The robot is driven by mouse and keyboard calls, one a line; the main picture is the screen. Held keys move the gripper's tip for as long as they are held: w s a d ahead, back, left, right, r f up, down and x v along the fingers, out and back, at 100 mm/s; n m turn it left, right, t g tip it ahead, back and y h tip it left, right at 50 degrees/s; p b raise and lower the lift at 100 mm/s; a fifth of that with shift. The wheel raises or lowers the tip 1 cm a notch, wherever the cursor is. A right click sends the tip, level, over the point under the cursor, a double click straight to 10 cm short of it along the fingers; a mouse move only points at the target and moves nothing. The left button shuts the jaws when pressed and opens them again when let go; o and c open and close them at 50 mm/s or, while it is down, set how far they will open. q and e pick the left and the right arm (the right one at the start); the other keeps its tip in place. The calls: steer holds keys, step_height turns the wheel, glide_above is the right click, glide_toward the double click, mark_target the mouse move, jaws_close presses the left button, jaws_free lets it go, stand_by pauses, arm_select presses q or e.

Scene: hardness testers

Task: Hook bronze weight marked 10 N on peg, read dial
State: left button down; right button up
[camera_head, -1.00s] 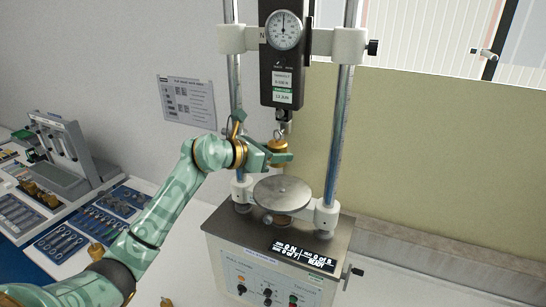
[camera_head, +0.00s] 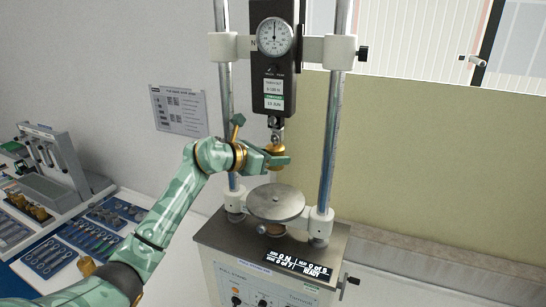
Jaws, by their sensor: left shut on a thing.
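A force tester stands at the centre, with a round dial (camera_head: 275,36) on a dark gauge body (camera_head: 273,85) between two steel columns. The dial needle points near the top. A peg (camera_head: 277,124) hangs below the gauge. My left gripper (camera_head: 279,161) is shut on a small bronze weight (camera_head: 275,152) just under the peg, above the round plate (camera_head: 276,203). The weight's marking is too small to read, and I cannot tell whether its hook is on the peg. The display (camera_head: 296,264) shows 0 N and READY. My right gripper is not in view.
Blue trays of tools (camera_head: 50,257) and a grey rack (camera_head: 48,165) stand on the bench at left. Another bronze piece (camera_head: 87,265) lies near my arm. A notice (camera_head: 178,110) hangs on the wall. The bench right of the tester looks clear.

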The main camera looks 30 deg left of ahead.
arm_select(q)
steer(key=shift+r, duration=0.2)
steer(key=c, duration=0.7)
jaws_free()
steer(key=shift+o, duration=0.2)
steer(key=shift+s+f, duration=0.1)
steer(key=shift+f, duration=0.1)
steer(key=b+v, duration=0.5)
steer(key=v, duration=1.1)
steer(key=shift+r, duration=0.25)
steer(key=shift+s, duration=0.1)
